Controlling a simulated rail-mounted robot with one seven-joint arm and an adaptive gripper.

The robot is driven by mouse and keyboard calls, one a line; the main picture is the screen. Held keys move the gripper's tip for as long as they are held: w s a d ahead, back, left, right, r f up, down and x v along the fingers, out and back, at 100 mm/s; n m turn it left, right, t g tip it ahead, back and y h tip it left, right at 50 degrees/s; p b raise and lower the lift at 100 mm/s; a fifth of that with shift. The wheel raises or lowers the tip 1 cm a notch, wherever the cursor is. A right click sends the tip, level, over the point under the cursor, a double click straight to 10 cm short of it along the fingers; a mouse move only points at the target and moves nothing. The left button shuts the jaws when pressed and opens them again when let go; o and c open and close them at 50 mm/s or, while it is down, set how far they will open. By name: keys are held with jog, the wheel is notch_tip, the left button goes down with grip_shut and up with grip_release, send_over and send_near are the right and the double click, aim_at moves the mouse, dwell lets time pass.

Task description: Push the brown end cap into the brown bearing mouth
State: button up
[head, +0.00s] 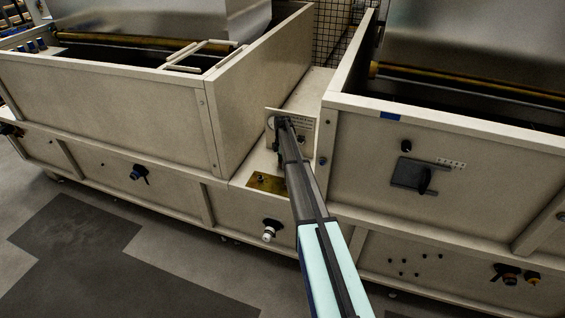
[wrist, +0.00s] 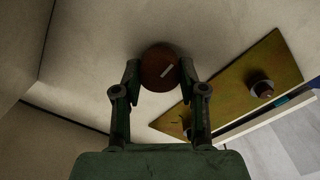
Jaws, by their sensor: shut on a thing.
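In the wrist view the brown end cap (wrist: 157,70) is a round brown disc with a small pale mark on its face. It sits between the fingertips of my gripper (wrist: 160,75), which is shut on it. The head view shows my gripper (head: 279,145) small and dark, in the gap between the two hoppers, in front of a small upright plate (head: 303,123). The cap cannot be made out there. I cannot pick out the brown bearing mouth in either view; my arm and gripper hide part of that area.
A brass plate (head: 266,183) with small dark studs lies below my gripper; it also shows in the wrist view (wrist: 232,92). Cream hopper walls stand at left (head: 110,108) and right (head: 350,178). A white-tipped fitting (head: 269,235) sticks out low in front.

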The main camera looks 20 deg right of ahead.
jog(key=shift+r, duration=0.1)
jog(key=shift+r+p, duration=1.1)
jog(key=shift+r, duration=2.85)
jog(key=shift+o, duration=0.7)
jog(key=shift+c, duration=0.7)
